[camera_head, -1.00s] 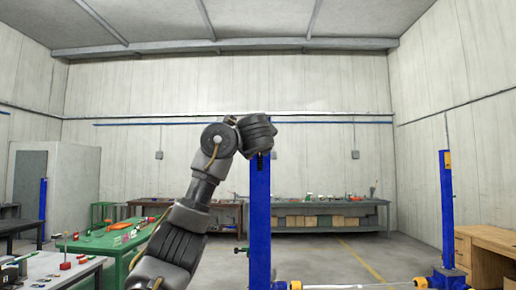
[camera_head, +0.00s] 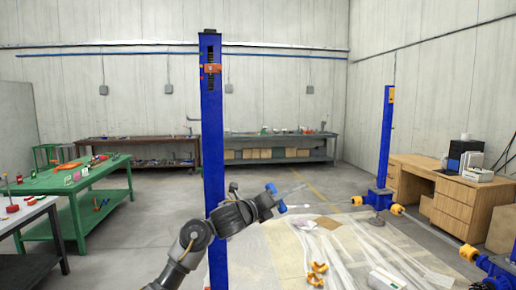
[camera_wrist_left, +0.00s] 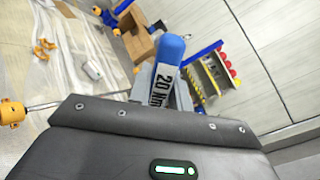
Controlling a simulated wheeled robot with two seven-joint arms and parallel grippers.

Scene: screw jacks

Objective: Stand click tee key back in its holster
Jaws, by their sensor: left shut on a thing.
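In the wrist view the fingers sit at either side of the handle; the shaft is hidden there. I cannot pick out the holster with certainty. My right gripper is not in view.
The near blue column (camera_head: 211,130) stands close beside my left arm. A farther blue column (camera_head: 387,135) stands right of centre. A green table (camera_head: 60,184) is at left and a wooden desk (camera_head: 452,205) at right. Plastic sheeting (camera_head: 345,250) with orange parts (camera_head: 317,273) covers the floor.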

